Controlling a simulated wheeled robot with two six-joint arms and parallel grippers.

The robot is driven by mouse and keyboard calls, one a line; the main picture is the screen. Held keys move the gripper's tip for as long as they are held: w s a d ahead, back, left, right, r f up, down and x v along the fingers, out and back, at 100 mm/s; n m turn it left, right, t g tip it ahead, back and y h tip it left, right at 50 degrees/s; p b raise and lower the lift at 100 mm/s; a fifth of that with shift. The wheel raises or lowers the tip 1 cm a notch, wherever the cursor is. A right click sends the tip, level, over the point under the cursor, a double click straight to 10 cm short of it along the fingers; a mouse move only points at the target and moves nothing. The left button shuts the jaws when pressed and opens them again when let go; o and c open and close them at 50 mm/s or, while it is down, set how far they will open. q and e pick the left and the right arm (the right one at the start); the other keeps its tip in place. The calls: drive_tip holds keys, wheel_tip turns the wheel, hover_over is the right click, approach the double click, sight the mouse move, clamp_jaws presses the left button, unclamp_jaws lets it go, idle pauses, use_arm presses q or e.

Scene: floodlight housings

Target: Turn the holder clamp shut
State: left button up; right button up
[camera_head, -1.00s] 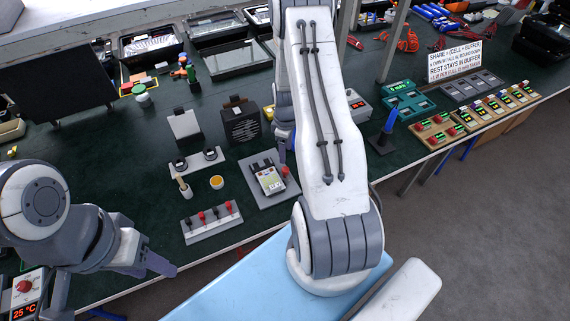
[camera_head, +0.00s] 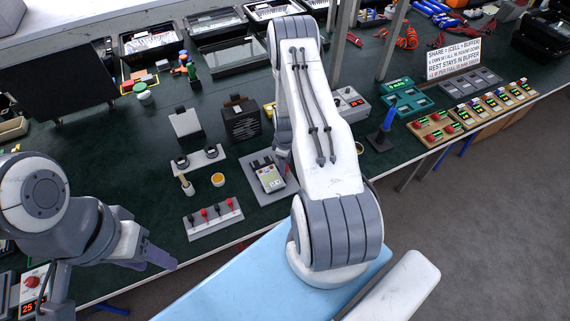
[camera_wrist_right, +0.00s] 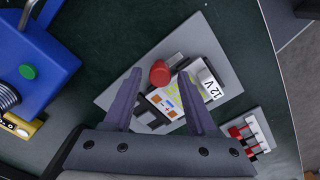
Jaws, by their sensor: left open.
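The holder is a grey plate (camera_head: 262,190) on the dark green bench, with a pale device (camera_head: 269,178) marked 12 V seated on it. In the right wrist view the holder plate (camera_wrist_right: 222,58) fills the middle and the red clamp knob (camera_wrist_right: 160,72) stands beside the device (camera_wrist_right: 168,100). My right gripper (camera_wrist_right: 160,76) is open, its fingertips to either side of the red knob; contact cannot be told. In the head view the knob is hidden by my right arm. My left gripper (camera_head: 168,258) is open and empty over the bench's front edge.
A rack with red and black knobs (camera_head: 213,218) stands in front of the holder. In the right wrist view a blue box (camera_wrist_right: 35,62) lies to the left.

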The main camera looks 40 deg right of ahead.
clamp_jaws()
drive_tip(key=m+b, duration=0.3)
drive_tip(key=m, duration=0.1)
drive_tip(key=shift+f, duration=0.1)
drive_tip(key=m+b, duration=0.2)
drive_tip(key=m, duration=0.2)
drive_tip(key=shift+m, duration=0.3)
drive_tip(key=m+b, duration=0.2)
drive_tip(key=m, duration=0.2)
drive_tip(key=m+b, duration=0.1)
drive_tip(key=m, duration=0.4)
drive_tip(key=shift+m, duration=0.4)
